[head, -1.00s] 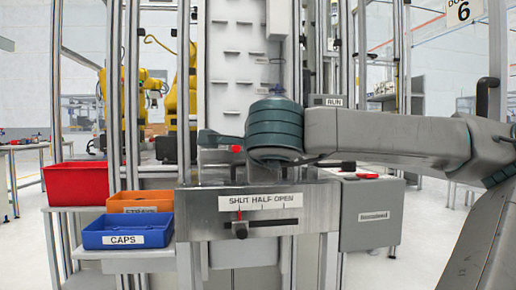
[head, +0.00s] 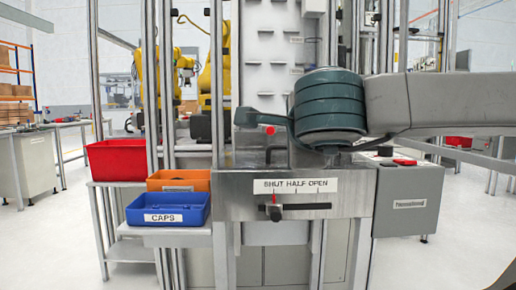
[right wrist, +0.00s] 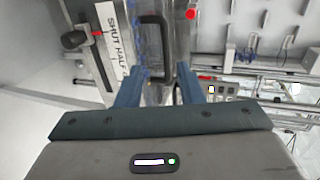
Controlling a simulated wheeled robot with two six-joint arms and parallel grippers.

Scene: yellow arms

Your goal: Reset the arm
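Two yellow robot arms (head: 145,80) (head: 206,85) stand behind the metal posts in the head view, left of the middle. The slide lever (head: 274,212) sits at the left end of its slot, below SHUT on the SHUT HALF OPEN label (head: 296,186). In the right wrist view the lever's black knob (right wrist: 74,40) is at upper left. My right gripper (right wrist: 157,88) is open, its two blue fingers apart. A black bar handle (right wrist: 153,18) shows beyond and between them; I see no contact. My right wrist covers part of the machine in the head view. My left gripper is out of view.
A grey control box (head: 408,203) with a red piece (head: 405,162) on top stands at right. A red bin (head: 116,159), an orange bin (head: 178,181) and a blue CAPS bin (head: 168,209) sit at left. A red button (right wrist: 191,14) shows in the wrist view.

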